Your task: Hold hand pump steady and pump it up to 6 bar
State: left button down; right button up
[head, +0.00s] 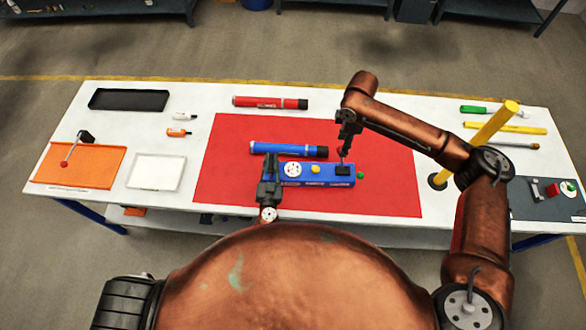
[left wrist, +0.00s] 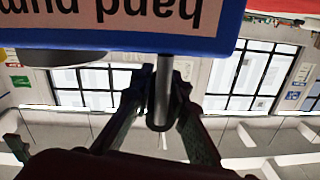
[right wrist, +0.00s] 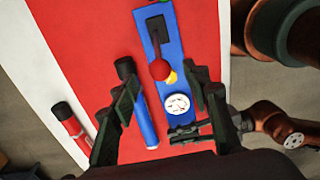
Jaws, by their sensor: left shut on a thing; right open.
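The blue hand pump (head: 374,182) lies on the red mat (head: 230,185), with a round white gauge (head: 291,169), a yellow button (head: 316,169) and a black lever slot. My left gripper (head: 270,172) is at its left end. In the left wrist view it (left wrist: 161,95) is shut on a grey bar (left wrist: 163,90) that sticks out of the pump's lettered blue body (left wrist: 230,42). My right gripper (head: 344,148) is open above the pump's lever. In the right wrist view the lever's red ball knob (right wrist: 160,69) shows between and beyond the open fingers (right wrist: 163,88); no contact is visible.
A blue tube (head: 285,149) lies just behind the pump, and a red tube (head: 265,102) farther back. A yellow post (head: 495,122) stands beside my right arm. An orange board (head: 78,172), white tray (head: 156,171) and black tray (head: 128,99) are at left. The mat's front right is clear.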

jog(key=shift+a+f, duration=0.1)
jog(key=shift+f, duration=2.55)
grip_shut()
jog(key=shift+f, duration=0.1)
jog(key=shift+d+y, duration=0.8)
jog(key=shift+d, duration=0.15)
